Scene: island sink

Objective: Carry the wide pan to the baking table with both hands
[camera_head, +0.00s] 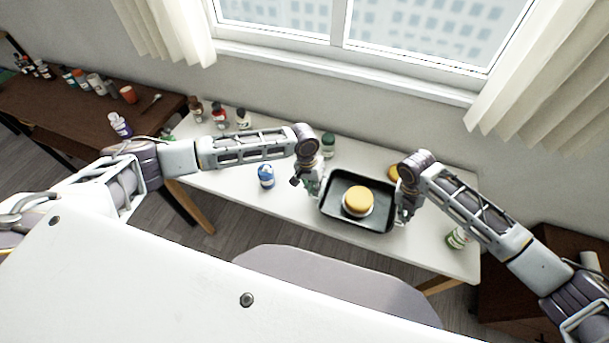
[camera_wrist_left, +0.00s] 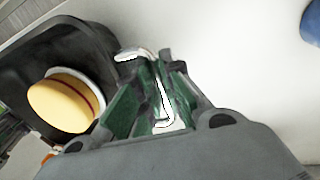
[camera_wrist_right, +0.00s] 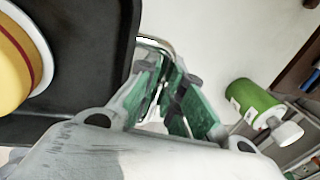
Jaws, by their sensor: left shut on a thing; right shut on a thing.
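The wide pan (camera_head: 338,186) is a dark rectangular tray, level, over the right part of a white table (camera_head: 290,200); I cannot tell if it touches the top. A round yellow cake-like item (camera_head: 358,199) with a pale base sits in it. My left gripper (camera_head: 315,184) is shut on the handle at the pan's left end; the left wrist view shows the fingers (camera_wrist_left: 155,68) around a pale handle beside the pan (camera_wrist_left: 80,48). My right gripper (camera_head: 405,208) is shut on the right-end handle; its fingers (camera_wrist_right: 168,70) show beside the pan (camera_wrist_right: 95,40) in the right wrist view.
A blue bottle (camera_head: 266,176) stands left of the pan, a green-capped jar (camera_head: 328,144) behind it. A green and white bottle (camera_head: 457,238) stands at right; a yellow item (camera_head: 394,173) is partly hidden by my right arm. A brown table (camera_head: 90,112) with several bottles is at far left.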

